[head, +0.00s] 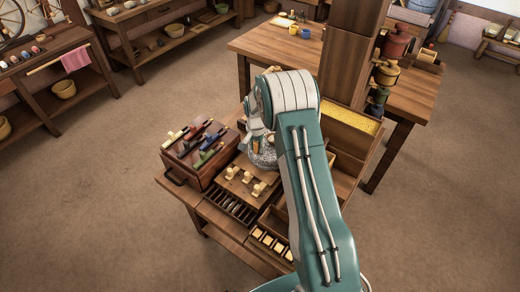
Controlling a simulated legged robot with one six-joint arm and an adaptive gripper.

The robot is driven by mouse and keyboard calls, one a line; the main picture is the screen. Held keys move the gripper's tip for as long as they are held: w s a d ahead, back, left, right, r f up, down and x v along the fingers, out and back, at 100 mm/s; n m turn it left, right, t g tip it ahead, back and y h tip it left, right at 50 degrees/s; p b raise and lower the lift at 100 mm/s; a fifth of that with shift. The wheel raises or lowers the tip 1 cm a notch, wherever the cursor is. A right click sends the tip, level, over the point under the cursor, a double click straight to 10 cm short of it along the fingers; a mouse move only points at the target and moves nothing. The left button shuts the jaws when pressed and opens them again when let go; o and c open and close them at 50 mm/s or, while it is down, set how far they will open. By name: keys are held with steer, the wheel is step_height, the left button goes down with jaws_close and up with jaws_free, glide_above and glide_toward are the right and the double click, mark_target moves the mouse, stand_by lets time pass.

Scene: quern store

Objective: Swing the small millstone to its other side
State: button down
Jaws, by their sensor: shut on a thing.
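The small millstone (264,158) is a grey, speckled round stone on the workbench, left of my forearm. My teal and white arm hides its right side. My gripper (261,141) points down just over the stone and is shut on what looks like its upright handle. The fingertips are small and partly covered by my wrist. I cannot tell how far round the stone is turned.
A reddish-brown box (197,158) with coloured handles stands left of the stone. A wooden block (249,190) with pale knobs is in front. A yellow-filled trough (345,124) and a tall wooden post (345,55) stand behind, to the right.

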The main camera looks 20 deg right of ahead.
steer(key=shift+w+a+f+m, duration=0.1)
steer(key=shift+w+m, duration=0.3)
steer(key=shift+m, duration=0.4)
steer(key=shift+w+a+f+m, duration=0.1)
steer(key=shift+w+m, duration=0.3)
steer(key=shift+m, duration=0.4)
steer(key=shift+c, duration=2.2)
jaws_free()
steer(key=shift+w+r, duration=0.1)
steer(key=shift+r, duration=0.55)
step_height(320, 180, up, 11)
